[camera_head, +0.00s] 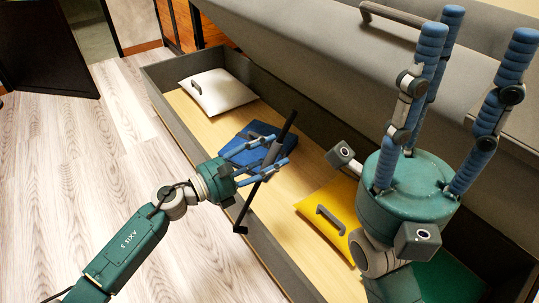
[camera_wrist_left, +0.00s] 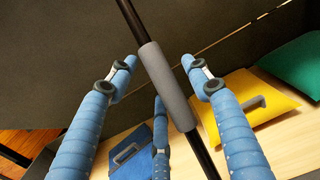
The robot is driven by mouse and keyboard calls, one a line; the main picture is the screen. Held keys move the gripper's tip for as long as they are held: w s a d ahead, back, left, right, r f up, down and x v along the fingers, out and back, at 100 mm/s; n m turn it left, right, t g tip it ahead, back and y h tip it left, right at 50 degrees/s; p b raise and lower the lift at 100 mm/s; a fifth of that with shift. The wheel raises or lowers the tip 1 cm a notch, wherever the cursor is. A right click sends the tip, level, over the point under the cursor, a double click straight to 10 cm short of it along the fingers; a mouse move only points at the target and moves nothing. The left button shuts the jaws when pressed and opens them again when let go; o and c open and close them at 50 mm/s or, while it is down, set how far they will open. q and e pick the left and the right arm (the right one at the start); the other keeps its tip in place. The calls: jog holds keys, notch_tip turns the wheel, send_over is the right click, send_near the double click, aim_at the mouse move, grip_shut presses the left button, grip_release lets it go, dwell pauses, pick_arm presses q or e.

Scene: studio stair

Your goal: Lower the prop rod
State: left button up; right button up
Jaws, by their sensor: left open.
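The prop rod (camera_head: 248,205) is a thin black bar with a grey sleeve, standing tilted over the open storage box. My left gripper (camera_head: 281,151) is open around the rod. In the left wrist view the grey sleeve (camera_wrist_left: 166,86) runs diagonally between the blue fingers, with gaps visible on both sides. My right gripper (camera_head: 488,24) has its blue fingers spread and pointing up in front of the raised grey lid (camera_head: 320,40). Nothing shows between them, and I cannot tell whether they touch the lid.
The long grey box (camera_head: 158,88) holds a white cushion (camera_head: 216,92), a blue one (camera_head: 254,146), a yellow one (camera_head: 320,220) and a green one (camera_head: 440,280). The lid has a handle (camera_head: 400,22). Wooden floor (camera_head: 60,150) is clear on the left. A dark panel (camera_head: 45,50) stands top left.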

pick_arm(q)
grip_shut()
jog(key=shift+w+a, duration=0.1)
jog(key=w+a+f+n+t+y, duration=0.3)
jog(key=w+a+f+n, duration=0.1)
jog(key=w+a+n, duration=0.5)
jog(key=shift+w+a+y, duration=0.3)
jog(key=shift+w+a, duration=0.45)
jog(key=shift+w, duration=0.5)
jog(key=shift+f, duration=0.15)
grip_release()
